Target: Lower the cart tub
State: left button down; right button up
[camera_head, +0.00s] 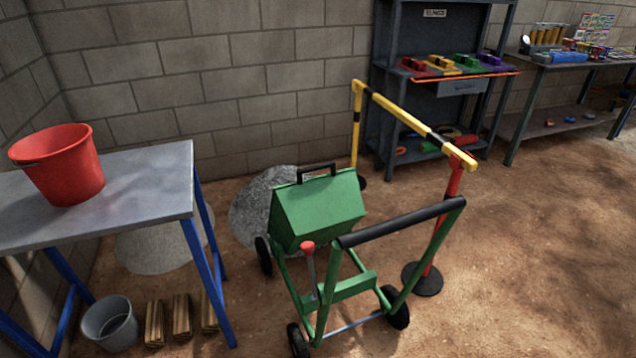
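The green cart (348,288) stands on the dirt floor in the middle of the view. Its green tub (318,208) sits at the far end of the frame and appears tipped up, with its flat faces sloping. A black grab handle (317,172) is on the tub's top edge. A lever with a red knob (308,246) stands upright on the frame in front of the tub. The cart's black push bar (402,222) is at the near right. The tub's inside is hidden. Neither of my grippers is in view.
A yellow-black barrier bar (410,118) on a red post (443,215) stands right behind the cart. A grey gravel heap (252,205) lies behind the tub. A table (135,190) with a red bucket (60,165) is left. Open dirt lies right.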

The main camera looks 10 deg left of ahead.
aim_at(320, 209)
jog(key=u, duration=0.05)
jog(key=k, duration=0.5)
jog(key=z, duration=1.2)
jog(key=i, duration=2.5)
jog(key=u, duration=2.35)
